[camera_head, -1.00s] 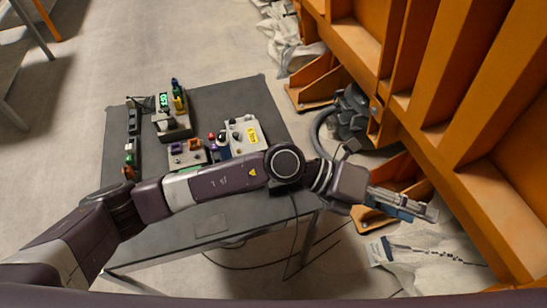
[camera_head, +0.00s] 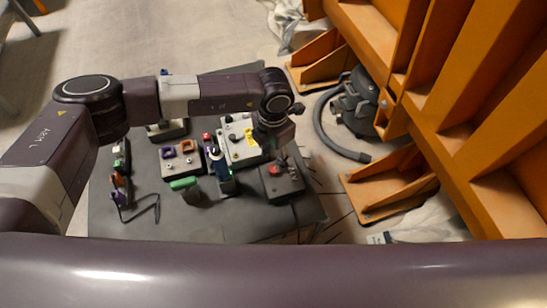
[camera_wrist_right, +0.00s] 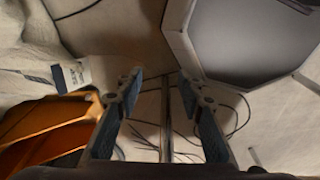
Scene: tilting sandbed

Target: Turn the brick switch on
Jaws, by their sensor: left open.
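A brick-orange switch (camera_head: 187,147) sits beside a purple switch (camera_head: 167,153) on a light grey box (camera_head: 182,164) on the table. Both are too small to tell on from off. My left gripper (camera_head: 284,160) is seen from above, small and partly hidden by its own wrist. It hangs over the right part of the table by a grey box with a red button (camera_head: 274,170), to the right of the brick-orange switch and apart from it. My right gripper (camera_wrist_right: 163,88) is open and empty in the right wrist view, with its fingers well apart.
The dark table (camera_head: 245,222) also holds a panel with a yellow label (camera_head: 250,137), a blue-and-white device (camera_head: 218,165), a green handle (camera_head: 184,184) and a row of small parts at left. An orange steel frame (camera_head: 440,110) stands at right. The table's front is mostly clear.

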